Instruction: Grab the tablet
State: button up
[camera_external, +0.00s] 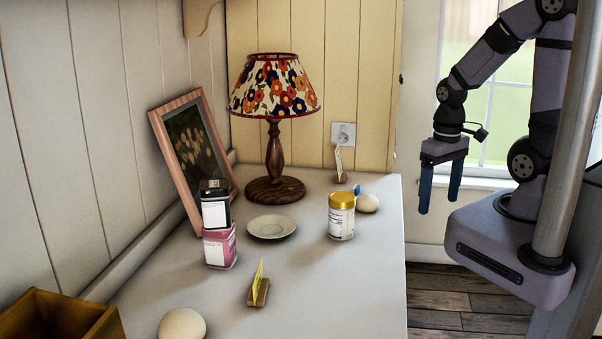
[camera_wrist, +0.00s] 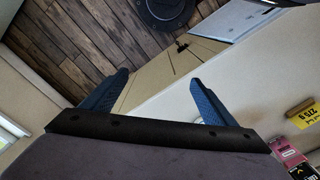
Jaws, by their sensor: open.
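I cannot make out a tablet for certain in either view. A white jar with a gold lid (camera_external: 342,218) stands upright on the counter, and I cannot tell what it holds. My gripper (camera_external: 438,207) hangs in the air right of the counter's edge, fingers pointing down, apart from everything. In the wrist view my gripper (camera_wrist: 160,77) shows two blue fingers spread wide with nothing between them.
The counter (camera_external: 340,285) holds a flowered lamp (camera_external: 275,95), leaning picture frame (camera_external: 165,145), black tin (camera_external: 215,208) on a pink tin (camera_external: 220,250), saucer (camera_external: 271,227), yellow card in a wooden holder (camera_external: 258,284), and round cream objects (camera_external: 182,325). A wooden box (camera_external: 60,318) is front left.

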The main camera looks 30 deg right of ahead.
jog(key=c, duration=1)
jog(key=shift+c, duration=0.2)
jog(key=shift+r, duration=0.15)
